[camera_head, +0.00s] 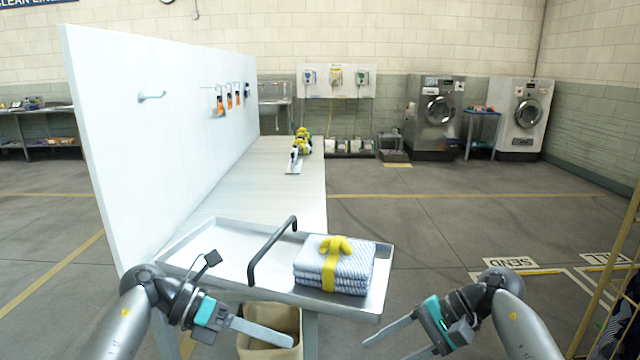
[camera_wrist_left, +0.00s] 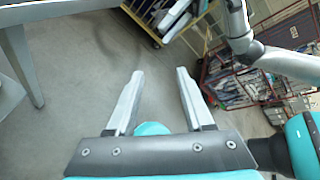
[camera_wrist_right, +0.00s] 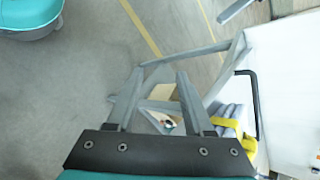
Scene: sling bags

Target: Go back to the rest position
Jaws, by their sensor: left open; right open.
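My left gripper (camera_head: 262,330) is open and empty in front of the tray's near left side, low by the table edge. Its spread fingers also show in the left wrist view (camera_wrist_left: 160,95), over bare floor. My right gripper (camera_head: 392,335) is open and empty, just in front of and right of the tray's near right corner. In the right wrist view its fingers (camera_wrist_right: 152,95) are spread, with the table's corner and part of the folded stack beyond them. Neither gripper touches the tray or the stack, as far as I can see.
A metal tray (camera_head: 205,246) with a dark handle (camera_head: 262,248) sits on the long white table (camera_head: 262,185). A folded striped stack with a yellow strap (camera_head: 357,268) lies in it. A tan bin (camera_head: 262,348) stands below. A white panel (camera_head: 125,130) rises at left.

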